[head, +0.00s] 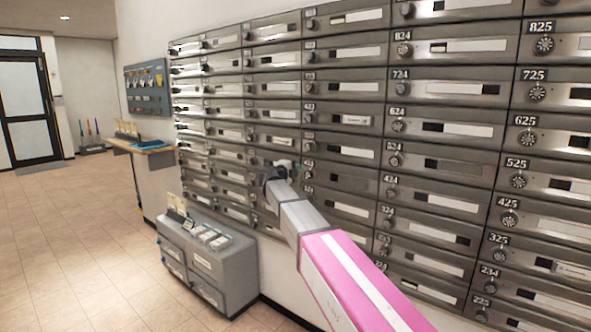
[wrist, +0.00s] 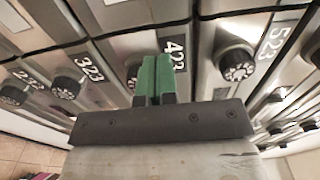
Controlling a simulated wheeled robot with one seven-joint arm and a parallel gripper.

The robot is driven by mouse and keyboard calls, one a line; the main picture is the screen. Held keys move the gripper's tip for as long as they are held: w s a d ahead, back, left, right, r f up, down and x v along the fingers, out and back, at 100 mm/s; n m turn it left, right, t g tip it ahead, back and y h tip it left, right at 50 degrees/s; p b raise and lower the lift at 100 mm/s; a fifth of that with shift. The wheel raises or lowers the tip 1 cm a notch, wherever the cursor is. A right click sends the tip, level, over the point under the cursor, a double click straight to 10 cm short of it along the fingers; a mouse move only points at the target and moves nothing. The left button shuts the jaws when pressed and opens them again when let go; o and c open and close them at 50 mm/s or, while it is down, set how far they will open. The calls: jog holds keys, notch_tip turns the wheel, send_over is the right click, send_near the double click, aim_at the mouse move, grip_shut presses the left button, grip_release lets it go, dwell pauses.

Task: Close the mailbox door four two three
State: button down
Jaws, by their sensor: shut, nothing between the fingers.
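Mailbox door 423 (wrist: 135,45) shows in the wrist view by its number plate, with its round knob partly hidden behind my fingers. My gripper (wrist: 158,62) has two green fingers pressed together, empty, right in front of this door beside the number. In the head view my gripper (head: 278,170) is at the mailbox wall, left of the middle. The small numbers there are hard to read, and my gripper and arm cover part of the wall. I cannot tell whether door 423 is fully flush or slightly ajar, or whether the fingertips touch it.
Door 323 (wrist: 75,78) and door 523 (wrist: 245,60) lie on either side in the wrist view, with protruding knobs. A grey cabinet (head: 205,262) stands on the floor below left. The tiled floor at left is clear.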

jog(key=v, duration=1)
jog(key=s+d+f+n+g+y, duration=0.1)
jog(key=s+d+f+n+y, duration=0.3)
jog(key=f+n, duration=0.45)
jog(key=s+d+f+n+g+y, duration=0.1)
jog(key=s+d+f+n+y, duration=0.1)
jog(key=f+n+y, duration=0.6)
jog(key=s+d+f+n+g+y, duration=0.1)
jog(key=s+d+f+n+y, duration=0.25)
jog(key=f+n, duration=0.45)
jog(key=s+d+f+g+h, duration=0.2)
jog(key=s+d+f+g, duration=0.3)
jog(key=s, duration=0.6)
jog(key=s+d+f+n+g+h, duration=0.1)
jog(key=s+d+f+g, duration=0.4)
jog(key=s+d+f, duration=0.5)
jog(key=shift+s+d+f+g+h, duration=0.2)
jog(key=shift+s+f+g+h, duration=0.25)
jog(key=shift+f, duration=0.1)
jog(key=shift+w+n, duration=0.1)
jog(key=shift+n, duration=0.15)
